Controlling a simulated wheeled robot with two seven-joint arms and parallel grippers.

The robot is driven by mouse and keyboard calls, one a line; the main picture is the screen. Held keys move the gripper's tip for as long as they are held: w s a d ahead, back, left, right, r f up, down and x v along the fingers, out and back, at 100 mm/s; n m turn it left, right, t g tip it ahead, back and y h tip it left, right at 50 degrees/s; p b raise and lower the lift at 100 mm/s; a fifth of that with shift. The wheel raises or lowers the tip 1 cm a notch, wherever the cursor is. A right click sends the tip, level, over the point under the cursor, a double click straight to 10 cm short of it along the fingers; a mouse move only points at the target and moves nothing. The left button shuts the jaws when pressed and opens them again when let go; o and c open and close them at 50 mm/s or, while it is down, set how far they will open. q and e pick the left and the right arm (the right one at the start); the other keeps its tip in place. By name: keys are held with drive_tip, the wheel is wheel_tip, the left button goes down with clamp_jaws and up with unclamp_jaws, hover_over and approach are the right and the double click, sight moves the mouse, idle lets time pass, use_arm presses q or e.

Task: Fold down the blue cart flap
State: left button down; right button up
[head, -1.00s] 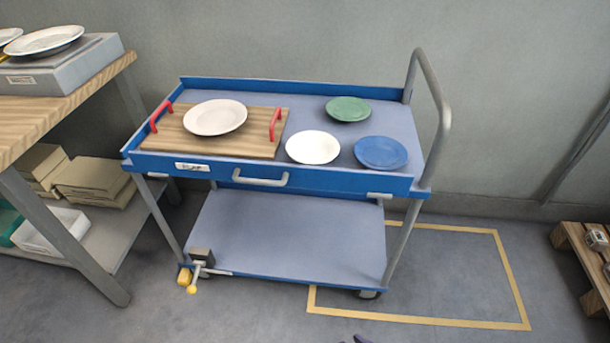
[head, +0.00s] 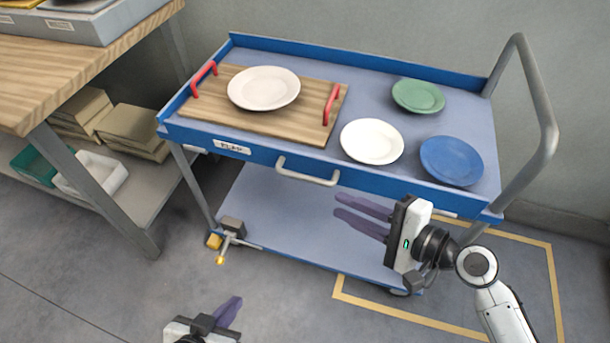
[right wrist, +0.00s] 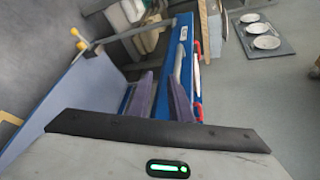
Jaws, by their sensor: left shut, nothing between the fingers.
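The blue cart flap (head: 255,154) is the cart's front panel, standing upright along the edge of the top deck. It carries a grey bar handle (head: 308,172) and a white label. My right gripper (head: 362,217) is in front of the cart, below and right of the handle, with its two purple fingers apart and empty. In the right wrist view the fingers (right wrist: 159,97) point along the blue flap (right wrist: 184,45), and one finger overlaps it in the picture; contact cannot be told. My left gripper (head: 228,311) is shut and empty, low at the bottom edge, away from the cart.
On the cart top are a wooden tray (head: 215,101) with red handles bearing a white plate (head: 264,88), another white plate (head: 371,141), a green plate (head: 418,96) and a blue plate (head: 451,160). A wooden table (head: 60,75) stands left. The floor before the cart is free.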

sight(313, 181)
drive_tip(key=shift+m+y, duration=0.6)
drive_tip(key=w+a, duration=0.2)
drive_tip(key=a, duration=0.1)
drive_tip(key=w+a, duration=0.5)
drive_tip(key=shift+a+r, duration=0.3)
drive_tip(key=shift+r, duration=0.1)
clamp_jaws()
